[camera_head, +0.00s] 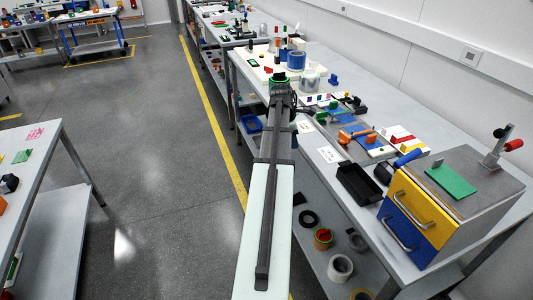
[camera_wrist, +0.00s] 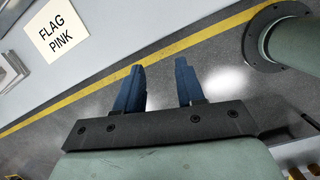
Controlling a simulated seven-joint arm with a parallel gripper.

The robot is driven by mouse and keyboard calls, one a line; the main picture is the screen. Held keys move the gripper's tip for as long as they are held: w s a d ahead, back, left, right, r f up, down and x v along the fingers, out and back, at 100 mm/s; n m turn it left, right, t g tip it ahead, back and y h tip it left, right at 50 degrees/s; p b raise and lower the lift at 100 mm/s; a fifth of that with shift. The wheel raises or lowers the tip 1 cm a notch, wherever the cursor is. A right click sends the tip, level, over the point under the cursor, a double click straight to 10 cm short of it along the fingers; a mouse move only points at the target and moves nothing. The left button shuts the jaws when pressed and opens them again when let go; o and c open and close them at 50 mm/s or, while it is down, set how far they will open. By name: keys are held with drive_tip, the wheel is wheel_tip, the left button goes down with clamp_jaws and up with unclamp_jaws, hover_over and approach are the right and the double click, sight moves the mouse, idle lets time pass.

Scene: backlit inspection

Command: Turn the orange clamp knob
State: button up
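Orange parts (camera_head: 346,136) lie among small items on the bench at the right in the head view. They are too small for me to tell whether one is the clamp knob. My gripper (camera_wrist: 160,88) shows in the wrist view with two dark blue fingers apart and nothing between them. Below the fingers are the grey floor and a yellow line. No orange knob shows in the wrist view. In the head view my arm reaches forward over the aisle, left of the bench, and I cannot make out the fingers there.
The long grey bench (camera_head: 425,111) runs along the right wall. A yellow and blue drawer box (camera_head: 420,218) stands near its front, with a red-handled toggle clamp (camera_head: 497,147) on top. A black tray (camera_head: 358,184) sits beside it. A "FLAG PINK" label (camera_wrist: 57,31) shows in the wrist view.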

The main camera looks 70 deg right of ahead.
drive_tip(key=w+a+f+n, duration=0.1)
drive_tip(key=w+a+f, duration=0.4)
drive_tip(key=w, duration=0.3)
drive_tip(key=shift+w+a+f+n+y, duration=0.15)
drive_tip(key=shift+a+f+n+y, duration=0.15)
drive_tip(key=shift+a+n, duration=0.1)
drive_tip(key=shift+o, duration=0.2)
